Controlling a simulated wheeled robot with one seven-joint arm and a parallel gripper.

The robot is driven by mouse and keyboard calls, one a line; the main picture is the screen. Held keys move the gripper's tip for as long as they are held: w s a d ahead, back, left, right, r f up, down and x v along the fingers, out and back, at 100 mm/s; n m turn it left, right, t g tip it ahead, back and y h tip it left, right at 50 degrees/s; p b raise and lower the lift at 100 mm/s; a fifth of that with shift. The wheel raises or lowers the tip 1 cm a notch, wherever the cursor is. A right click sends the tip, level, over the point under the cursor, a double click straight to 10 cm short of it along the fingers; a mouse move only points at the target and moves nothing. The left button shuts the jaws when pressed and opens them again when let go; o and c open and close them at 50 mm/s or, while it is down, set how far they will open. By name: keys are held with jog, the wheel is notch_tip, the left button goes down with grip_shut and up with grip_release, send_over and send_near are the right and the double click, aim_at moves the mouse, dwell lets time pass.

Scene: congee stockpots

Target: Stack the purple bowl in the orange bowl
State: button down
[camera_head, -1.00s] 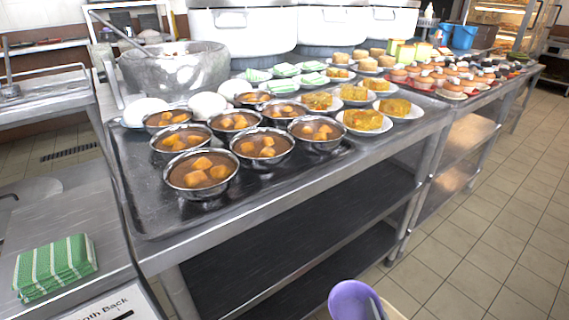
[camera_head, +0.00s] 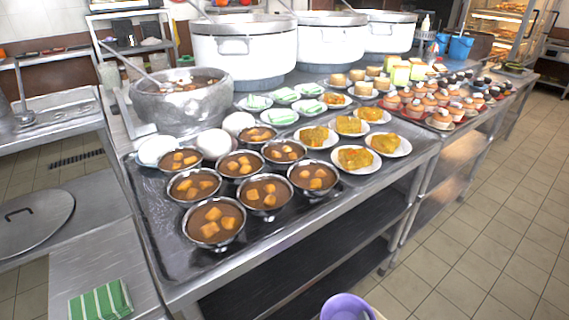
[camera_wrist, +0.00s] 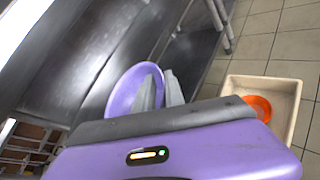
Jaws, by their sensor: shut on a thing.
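The purple bowl (camera_wrist: 123,92) is between the grey fingertips of my gripper (camera_wrist: 160,92) in the wrist view. The fingers are shut on its rim, and the bowl is off any surface, tilted. It also shows at the bottom edge of the head view (camera_head: 345,307), partly cut off. The orange bowl (camera_wrist: 259,106) lies in a cream bin (camera_wrist: 288,87) to the right of my gripper in the wrist view. My gripper's body hides part of the bin. The purple bowl is apart from the orange bowl.
A steel counter (camera_head: 335,205) holds a tray of several filled metal bowls (camera_head: 213,222), plates of food and large white pots (camera_head: 243,52). Dark lower shelves (camera_head: 290,272) sit beneath it. Tiled floor (camera_head: 480,235) on the right is clear.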

jog(key=s+r+p, duration=0.4)
jog(key=r+p, duration=0.8)
jog(key=shift+s+a+r, duration=0.15)
jog(key=shift+s+r, duration=0.05)
jog(key=shift+s, duration=0.1)
